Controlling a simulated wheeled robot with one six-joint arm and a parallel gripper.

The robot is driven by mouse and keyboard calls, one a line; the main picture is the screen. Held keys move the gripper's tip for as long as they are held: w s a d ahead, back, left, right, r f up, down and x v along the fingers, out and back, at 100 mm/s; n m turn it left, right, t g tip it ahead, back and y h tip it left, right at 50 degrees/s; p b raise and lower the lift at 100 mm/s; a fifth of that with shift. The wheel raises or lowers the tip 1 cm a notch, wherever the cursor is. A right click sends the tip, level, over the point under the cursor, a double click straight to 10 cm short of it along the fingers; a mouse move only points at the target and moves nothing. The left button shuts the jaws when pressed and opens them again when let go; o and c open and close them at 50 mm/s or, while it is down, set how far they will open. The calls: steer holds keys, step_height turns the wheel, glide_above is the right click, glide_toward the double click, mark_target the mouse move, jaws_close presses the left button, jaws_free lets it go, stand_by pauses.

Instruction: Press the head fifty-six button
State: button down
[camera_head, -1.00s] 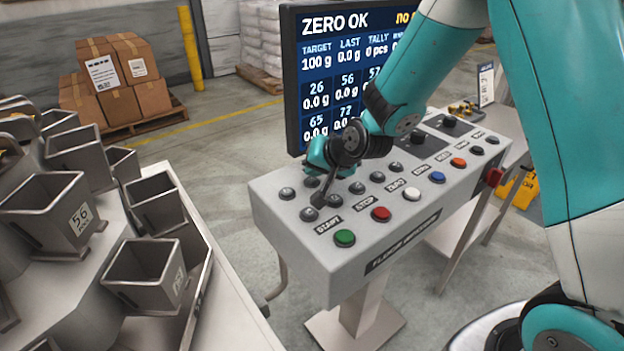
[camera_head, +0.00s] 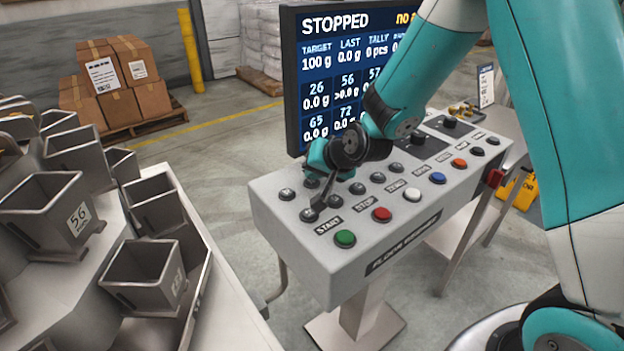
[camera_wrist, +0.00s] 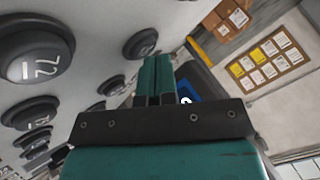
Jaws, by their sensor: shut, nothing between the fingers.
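The grey control console (camera_head: 420,222) carries several small dark round head buttons at its left end. My gripper (camera_head: 319,207) points down among them, with its tip close to the button at the front left (camera_head: 309,215); I cannot tell whether it touches. In the wrist view my gripper (camera_wrist: 156,78) is shut and empty, and a dark button (camera_wrist: 140,43) lies just beyond the fingertips, its label unreadable. A button marked 72 (camera_wrist: 35,62) is at the left there. I cannot read which button is fifty-six. The screen (camera_head: 335,75) reads STOPPED, with a ">" mark at 56.
A green button (camera_head: 345,239), a red button (camera_head: 382,214) and a white button (camera_head: 412,194) line the console's front. Metal hoppers, one marked 56 (camera_head: 45,222), stand at left. Boxes (camera_head: 118,85) sit on a pallet behind. Open floor lies between hoppers and console.

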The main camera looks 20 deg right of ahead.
steer(key=shift+r+p, duration=0.5)
steer(key=shift+r, duration=0.25)
steer(key=shift+r, duration=0.1)
step_height(320, 180, up, 5)
steer(key=p, duration=0.3)
steer(key=shift+p, duration=0.4)
steer(key=s+a+r+n+g+y, duration=0.1)
steer(key=s+a+r+n+g, duration=0.1)
steer(key=s+a+r, duration=0.3)
steer(key=s+r+n+g, duration=0.2)
steer(key=s+r+n, duration=0.1)
steer(key=s, duration=0.4)
steer(key=s+r+n+g, duration=0.2)
steer(key=s+n, duration=0.1)
steer(key=s, duration=0.6)
steer(key=s+r+n+g, duration=0.2)
steer(key=s+n, duration=0.1)
steer(key=s, duration=0.7)
steer(key=shift+h, duration=0.3)
